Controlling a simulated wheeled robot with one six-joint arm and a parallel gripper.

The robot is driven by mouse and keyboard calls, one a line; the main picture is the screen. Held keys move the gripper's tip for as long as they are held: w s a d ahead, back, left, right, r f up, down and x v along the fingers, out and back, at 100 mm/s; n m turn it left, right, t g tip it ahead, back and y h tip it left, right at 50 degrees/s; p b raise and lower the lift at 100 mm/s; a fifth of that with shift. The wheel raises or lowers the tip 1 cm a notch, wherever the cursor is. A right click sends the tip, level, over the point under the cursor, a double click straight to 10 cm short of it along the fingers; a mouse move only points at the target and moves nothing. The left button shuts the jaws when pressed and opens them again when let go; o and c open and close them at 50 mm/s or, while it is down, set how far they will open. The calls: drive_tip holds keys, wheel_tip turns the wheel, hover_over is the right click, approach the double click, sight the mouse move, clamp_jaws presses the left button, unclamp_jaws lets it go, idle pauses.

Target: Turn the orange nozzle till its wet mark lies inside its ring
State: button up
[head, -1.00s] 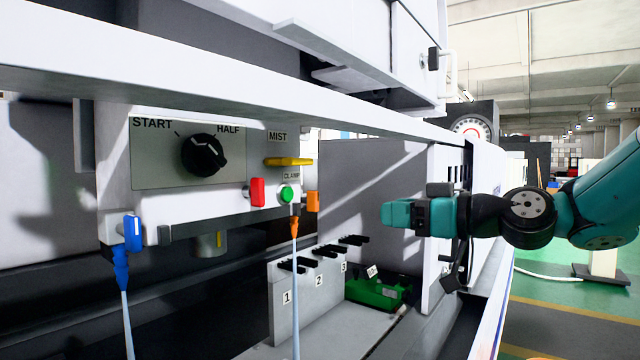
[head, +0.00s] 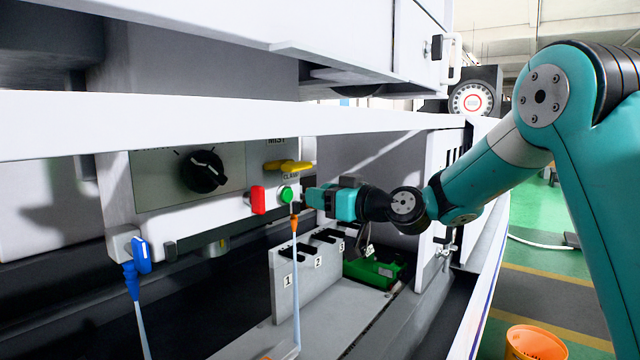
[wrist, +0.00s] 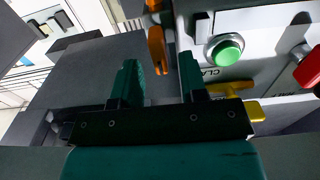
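The orange nozzle (head: 294,225) hangs below the control panel in the head view and sends a pale jet (head: 296,285) down to the machine bed. The jet's foot is near the picture's bottom edge; I cannot clearly make out a wet mark or its ring. My gripper (head: 312,198) is at the panel's right end. Its two fingers stand apart, open, in the wrist view (wrist: 158,74), with nothing clamped between them.
A green button (head: 286,194), red switch (head: 258,200) and yellow lever (head: 288,167) sit close left of my gripper. Below stands a numbered rack (head: 310,275) beside a green block (head: 375,272). A white rail (head: 230,112) crosses above.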

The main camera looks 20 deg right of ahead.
drive_tip(key=shift+w+a, duration=0.2)
drive_tip(key=shift+w, duration=0.05)
clamp_jaws()
drive_tip(key=m+b, duration=0.1)
drive_tip(key=b, duration=0.1)
drive_tip(key=shift+m+b, duration=0.4)
unclamp_jaws()
drive_tip(key=shift+d, duration=0.1)
